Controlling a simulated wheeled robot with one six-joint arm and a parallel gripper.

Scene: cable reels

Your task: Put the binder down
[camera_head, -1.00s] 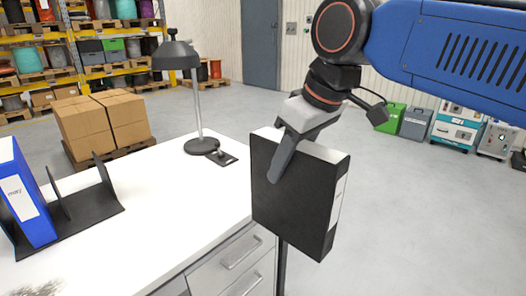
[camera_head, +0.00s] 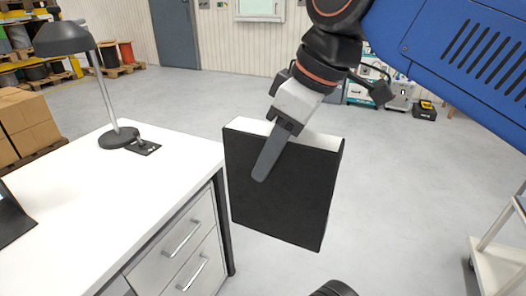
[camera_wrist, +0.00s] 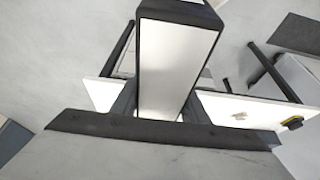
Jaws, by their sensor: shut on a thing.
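The black binder (camera_head: 280,190) hangs in the air, slightly tilted, in the middle of the head view, just right of the desk and apart from it. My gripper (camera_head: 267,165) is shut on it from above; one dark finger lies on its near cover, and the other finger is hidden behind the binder. In the wrist view the binder's pale edge between dark covers (camera_wrist: 178,65) stands between the fingers.
The white desk (camera_head: 75,205) with drawers is at left, its right half clear; a dark lamp (camera_head: 118,137) stands at its back. Part of a dark holder (camera_head: 12,222) shows at the left edge. A white-shelved cart (camera_head: 497,262) is at right. Open grey floor lies between.

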